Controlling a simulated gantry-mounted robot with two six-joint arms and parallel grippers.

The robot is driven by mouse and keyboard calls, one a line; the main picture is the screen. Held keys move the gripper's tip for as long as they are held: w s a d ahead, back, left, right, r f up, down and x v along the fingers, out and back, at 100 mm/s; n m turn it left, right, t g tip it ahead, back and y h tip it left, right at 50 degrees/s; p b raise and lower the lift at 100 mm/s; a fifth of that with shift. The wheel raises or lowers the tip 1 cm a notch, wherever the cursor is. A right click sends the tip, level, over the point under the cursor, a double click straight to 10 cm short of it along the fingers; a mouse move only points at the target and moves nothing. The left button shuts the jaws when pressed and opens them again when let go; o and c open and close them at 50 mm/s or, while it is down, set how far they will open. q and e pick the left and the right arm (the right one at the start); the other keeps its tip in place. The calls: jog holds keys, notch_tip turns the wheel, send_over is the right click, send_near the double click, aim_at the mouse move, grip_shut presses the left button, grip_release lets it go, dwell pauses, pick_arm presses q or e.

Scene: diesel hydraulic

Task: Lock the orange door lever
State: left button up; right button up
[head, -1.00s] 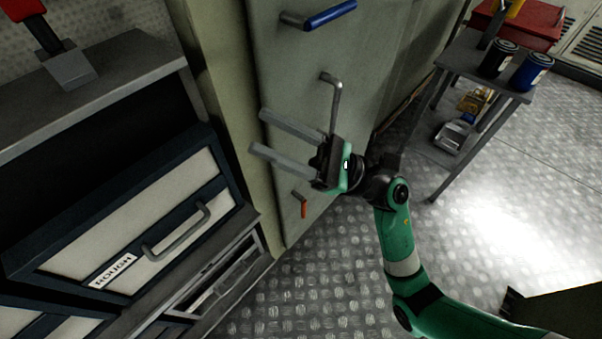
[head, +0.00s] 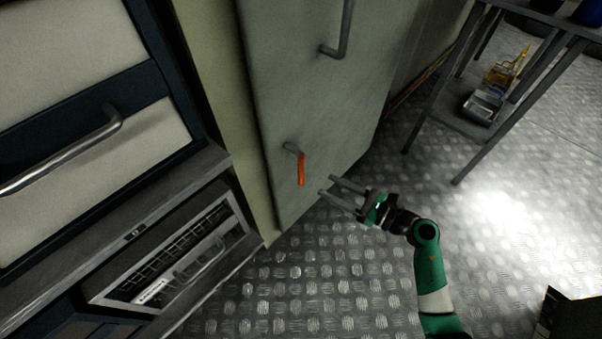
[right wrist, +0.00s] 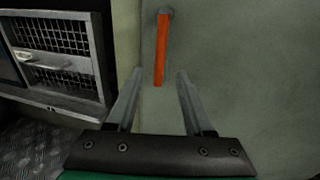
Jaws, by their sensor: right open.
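The orange door lever (head: 301,169) is on the lower part of a pale grey-green door (head: 310,100). Its orange handle hangs straight down from a grey pivot. In the right wrist view the lever (right wrist: 161,50) hangs vertically, ahead of and between the two fingers, its lower end near the level of the fingertips. My right gripper (head: 327,185) is open and empty, just right of and slightly below the lever in the head view; it also shows in the right wrist view (right wrist: 160,75). No contact with the lever is visible. My left gripper is not in view.
A grey metal door handle (head: 345,35) is above the lever. Drawers with a long handle (head: 80,150) and a meshed panel (head: 170,260) stand left of the door. The floor right of the door is open.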

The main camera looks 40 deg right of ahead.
aim_at(301, 171)
jog(key=b+x, duration=0.2)
jog(key=x, duration=0.7)
jog(key=shift+w, duration=0.4)
grip_shut()
dwell(0.7)
